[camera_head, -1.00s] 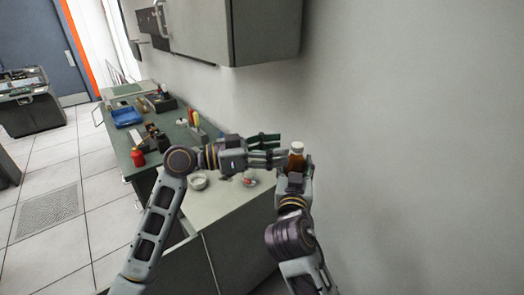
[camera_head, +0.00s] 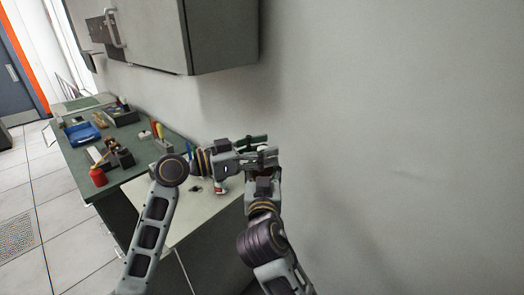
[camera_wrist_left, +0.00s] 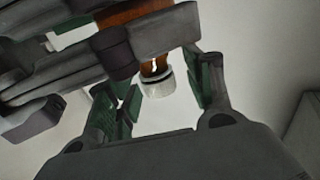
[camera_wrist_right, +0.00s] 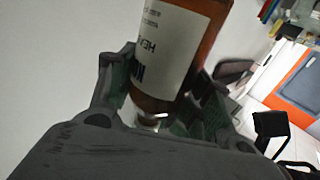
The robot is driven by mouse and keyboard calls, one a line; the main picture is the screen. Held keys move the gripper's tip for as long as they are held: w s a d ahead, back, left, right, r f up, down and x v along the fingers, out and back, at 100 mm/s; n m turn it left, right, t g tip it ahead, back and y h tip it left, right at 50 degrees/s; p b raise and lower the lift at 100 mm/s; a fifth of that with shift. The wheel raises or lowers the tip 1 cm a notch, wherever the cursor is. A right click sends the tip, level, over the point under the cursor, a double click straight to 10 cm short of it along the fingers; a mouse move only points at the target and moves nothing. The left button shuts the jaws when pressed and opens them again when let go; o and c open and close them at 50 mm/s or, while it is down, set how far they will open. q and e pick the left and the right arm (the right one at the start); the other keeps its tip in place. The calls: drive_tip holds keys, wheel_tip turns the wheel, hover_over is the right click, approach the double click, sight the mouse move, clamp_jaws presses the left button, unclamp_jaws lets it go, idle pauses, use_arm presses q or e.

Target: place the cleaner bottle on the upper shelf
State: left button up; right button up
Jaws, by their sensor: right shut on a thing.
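The cleaner bottle is amber with a white label and a white cap. In the right wrist view the bottle (camera_wrist_right: 172,55) stands tilted between the fingers of my right gripper (camera_wrist_right: 160,100), which is shut on it. In the head view my right gripper (camera_head: 264,178) is below my left gripper (camera_head: 264,150), and only a little amber of the bottle (camera_head: 265,172) shows. In the left wrist view the white cap (camera_wrist_left: 157,83) lies between the parted fingers of my left gripper (camera_wrist_left: 160,88), with gaps beside it. No upper shelf can be made out.
A grey wall cabinet (camera_head: 160,35) hangs at the upper left of the head view. A green-topped bench (camera_head: 75,155) below it carries a blue tray (camera_head: 83,133), a red bottle (camera_head: 98,176) and small items. Bare wall (camera_head: 400,120) fills the right.

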use_arm(q)
clamp_jaws()
use_arm(e)
drive_tip(key=o, duration=1.4)
drive_tip(key=shift+c, duration=0.2)
drive_tip(key=shift+s, duration=0.2)
drive_tip(key=s, duration=0.7)
drive_tip(key=shift+s, duration=0.35)
drive_tip(key=shift+a+f, duration=0.15)
